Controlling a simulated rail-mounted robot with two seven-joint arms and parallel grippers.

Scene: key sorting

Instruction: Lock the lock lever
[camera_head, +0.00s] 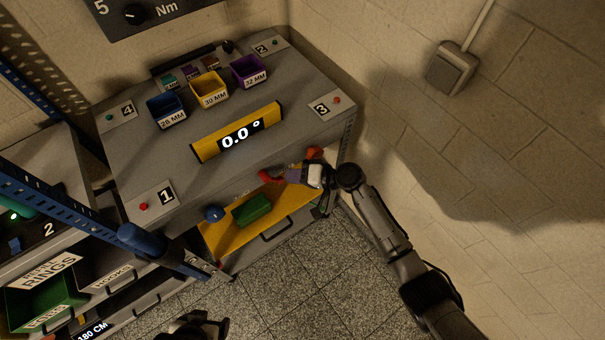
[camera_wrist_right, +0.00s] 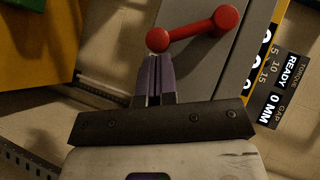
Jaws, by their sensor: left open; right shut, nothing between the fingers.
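The red lock lever (camera_wrist_right: 195,30) shows in the right wrist view as a bar with a round ball at its left end, fixed to a grey panel. In the head view a red part of it (camera_head: 270,177) shows at the bench's front edge. My right gripper (camera_wrist_right: 153,62) is shut and empty, its fingertips just below the ball; I cannot tell if they touch. In the head view the right gripper (camera_head: 288,175) points left at the red part. My left gripper (camera_head: 195,326) is at the bottom edge, dark, partly cut off, and apart from the bench.
A yellow drawer (camera_head: 225,243) holds a green block (camera_head: 252,209) and a blue ball (camera_head: 213,213). The bench has a yellow "0.0°" display (camera_head: 238,133) and small bins (camera_head: 209,90). A panel in the wrist view (camera_wrist_right: 283,85) reads READY and 0 MM. Shelves stand left.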

